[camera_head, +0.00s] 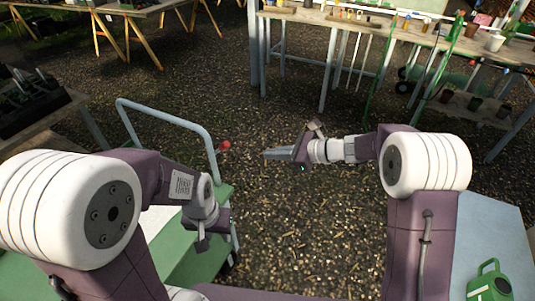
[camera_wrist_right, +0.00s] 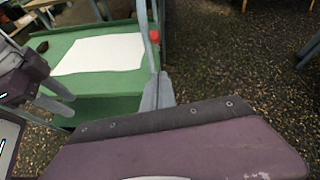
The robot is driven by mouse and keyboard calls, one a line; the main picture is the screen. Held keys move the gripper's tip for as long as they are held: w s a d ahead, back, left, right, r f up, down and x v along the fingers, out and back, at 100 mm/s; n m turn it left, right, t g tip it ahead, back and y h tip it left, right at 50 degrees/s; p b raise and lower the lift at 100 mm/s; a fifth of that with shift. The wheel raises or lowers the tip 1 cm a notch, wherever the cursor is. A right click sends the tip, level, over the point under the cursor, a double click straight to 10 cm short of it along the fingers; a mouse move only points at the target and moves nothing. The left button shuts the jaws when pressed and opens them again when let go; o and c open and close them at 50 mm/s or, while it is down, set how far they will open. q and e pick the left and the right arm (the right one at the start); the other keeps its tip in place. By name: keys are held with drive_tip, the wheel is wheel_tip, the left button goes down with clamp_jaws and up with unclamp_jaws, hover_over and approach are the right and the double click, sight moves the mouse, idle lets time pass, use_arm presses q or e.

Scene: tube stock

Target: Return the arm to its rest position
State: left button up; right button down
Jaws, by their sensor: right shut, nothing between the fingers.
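My right gripper (camera_head: 278,153) is held out over the gravel, pointing left in the head view. Its fingers are together with nothing between them, and they show as grey tips in the right wrist view (camera_wrist_right: 158,92). My left gripper (camera_head: 202,242) hangs low over the green cart. In the right wrist view the left gripper (camera_wrist_right: 56,97) shows two grey fingers apart, with nothing seen between them.
A green cart (camera_head: 215,225) with a grey push handle (camera_head: 165,108) and a white sheet (camera_wrist_right: 100,54) stands at the left. A red knob (camera_head: 226,145) is near my right fingertips. A blue-grey surface (camera_head: 490,235) with a green watering can (camera_head: 488,284) is at right. A bench (camera_head: 345,20) stands behind.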

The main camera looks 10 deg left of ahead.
idle(0.4)
wheel_tip(320, 180, up, 4)
drive_tip(key=s+d+n, duration=0.1)
drive_tip(key=s, duration=0.1)
drive_tip(key=s+d+f+n+g+h, duration=0.1)
drive_tip(key=s+d+f+n+h, duration=0.55)
drive_tip(key=s+d+n, duration=0.35)
drive_tip(key=s+d+f+n+g+h, duration=0.2)
drive_tip(key=s+d+f+n+h, duration=0.4)
drive_tip(key=s+d+f+n, duration=0.45)
wheel_tip(320, 180, up, 16)
drive_tip(key=d+m+p, duration=0.1)
drive_tip(key=p, duration=1.2)
drive_tip(key=shift+w+d+m, duration=0.15)
drive_tip(key=shift+w+m, duration=0.05)
drive_tip(key=shift+m, duration=0.15)
